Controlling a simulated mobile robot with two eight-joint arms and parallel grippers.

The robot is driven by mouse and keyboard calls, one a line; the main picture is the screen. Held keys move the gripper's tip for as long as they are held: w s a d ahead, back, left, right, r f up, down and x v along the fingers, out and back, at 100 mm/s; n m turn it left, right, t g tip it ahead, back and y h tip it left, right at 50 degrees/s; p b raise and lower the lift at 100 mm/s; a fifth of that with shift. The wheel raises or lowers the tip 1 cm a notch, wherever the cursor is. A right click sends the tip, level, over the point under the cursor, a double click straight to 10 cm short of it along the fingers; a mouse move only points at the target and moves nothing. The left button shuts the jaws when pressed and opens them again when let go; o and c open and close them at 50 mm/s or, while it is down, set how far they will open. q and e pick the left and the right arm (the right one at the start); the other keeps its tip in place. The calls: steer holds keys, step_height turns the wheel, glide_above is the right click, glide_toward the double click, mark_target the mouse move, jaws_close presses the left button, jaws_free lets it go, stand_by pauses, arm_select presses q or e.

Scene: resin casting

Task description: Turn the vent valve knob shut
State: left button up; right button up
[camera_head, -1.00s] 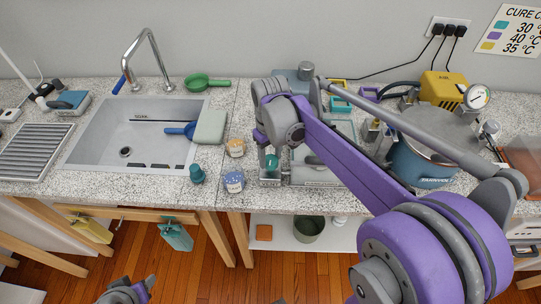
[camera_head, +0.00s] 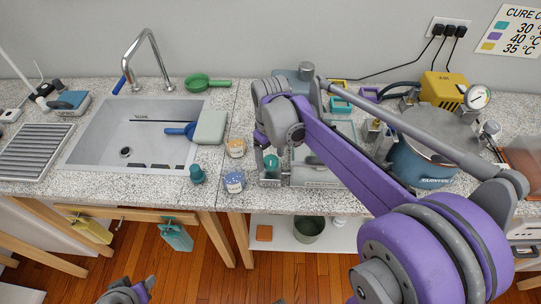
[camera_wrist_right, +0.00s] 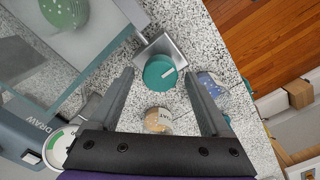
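The vent valve knob is a round teal knob (camera_wrist_right: 160,72) with a white pointer line, on a square grey metal base. It also shows in the head view as a small teal disc (camera_head: 271,162) near the counter's front. My right gripper (camera_wrist_right: 159,74) is open, with one finger on each side of the knob. In the wrist view there is a gap between the knob and each finger; contact is not visible. In the head view the right gripper (camera_head: 273,168) is partly hidden by its wrist. A grey and purple part of my left arm shows at the bottom edge; its fingers are unclear.
A blue-labelled jar (camera_head: 234,181), an orange-labelled jar (camera_head: 236,147) and a teal stopper-like piece (camera_head: 197,174) stand left of the knob. A glass-walled chamber (camera_wrist_right: 40,50) adjoins its base. A sink (camera_head: 110,140) lies left; a blue pot (camera_head: 415,165) stands right, partly behind my arm.

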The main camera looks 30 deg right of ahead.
mark_target(270, 160)
step_height(270, 160, up, 11)
steer(key=shift+p, duration=0.35)
stand_by(0.3)
steer(key=shift+s+f, duration=0.1)
steer(key=shift+f, duration=0.05)
steer(key=s+a+f+m+t, duration=0.1)
steer(key=s+a+f+t, duration=0.1)
steer(key=s+f, duration=0.5)
steer(key=s+a+f+m+t, duration=0.1)
steer(key=s+a+f+t, duration=0.2)
steer(key=s+f, duration=0.3)
steer(key=shift+s+a+f+m, duration=0.35)
steer(key=shift+s+a+m, duration=0.05)
steer(key=shift+s+a, duration=0.35)
steer(key=shift+d, duration=0.1)
stand_by(0.7)
